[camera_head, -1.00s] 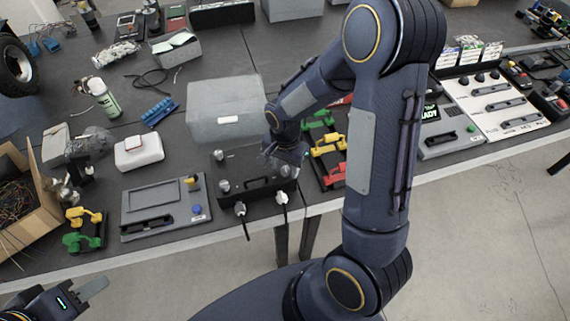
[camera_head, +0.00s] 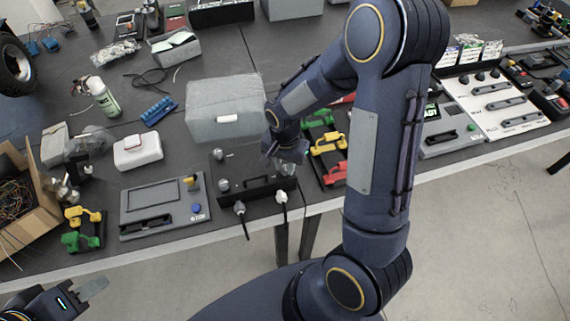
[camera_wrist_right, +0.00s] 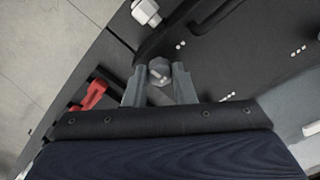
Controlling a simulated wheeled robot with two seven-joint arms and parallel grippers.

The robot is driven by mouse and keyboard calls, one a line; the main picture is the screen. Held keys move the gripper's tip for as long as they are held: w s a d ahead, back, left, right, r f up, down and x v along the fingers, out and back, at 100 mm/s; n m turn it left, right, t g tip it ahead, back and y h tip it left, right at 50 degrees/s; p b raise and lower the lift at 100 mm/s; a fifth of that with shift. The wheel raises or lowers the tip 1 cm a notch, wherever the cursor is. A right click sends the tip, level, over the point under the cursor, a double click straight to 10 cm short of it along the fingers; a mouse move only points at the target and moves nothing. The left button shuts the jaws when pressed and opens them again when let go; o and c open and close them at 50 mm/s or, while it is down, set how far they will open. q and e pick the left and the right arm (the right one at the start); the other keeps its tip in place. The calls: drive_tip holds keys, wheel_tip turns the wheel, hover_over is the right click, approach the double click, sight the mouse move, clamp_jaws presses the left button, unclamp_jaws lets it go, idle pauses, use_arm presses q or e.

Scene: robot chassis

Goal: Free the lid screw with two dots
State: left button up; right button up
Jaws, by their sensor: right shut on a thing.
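A black box (camera_head: 251,197) with a dark handle sits at the table's front edge in the head view, with grey round screws (camera_head: 224,185) at its left corners. My right gripper (camera_head: 284,168) is over its right side. In the right wrist view, the right fingers (camera_wrist_right: 159,88) are closed on the sides of a grey lid screw (camera_wrist_right: 159,70). A small group of white dots (camera_wrist_right: 181,45), seemingly two, is printed beside this screw. Another group of dots (camera_wrist_right: 298,50) lies further right. My left gripper (camera_head: 88,290) is low at the left, away from the box; its jaw gap is unclear.
Two plugs (camera_head: 281,197) with cables stick out from the box's front. A grey case (camera_head: 226,108) stands behind it. A grey panel (camera_head: 165,205) lies to its left. A tray with yellow and red clamps (camera_head: 328,146) is close on the right.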

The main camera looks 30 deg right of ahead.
sight(285, 167)
drive_tip(key=n+b, duration=0.1)
drive_tip(key=n, duration=0.3)
drive_tip(key=shift+b, duration=0.3)
drive_tip(key=n+b, duration=0.1)
drive_tip(key=n, duration=0.3)
drive_tip(key=shift+w+n, duration=0.1)
drive_tip(key=shift+n, duration=0.3)
drive_tip(key=n, duration=0.4)
drive_tip(key=shift+b, duration=0.35)
drive_tip(key=shift+n, duration=2.1)
drive_tip(key=o, duration=1)
wheel_tip(285, 167, up, 8)
drive_tip(key=shift+f, duration=0.1)
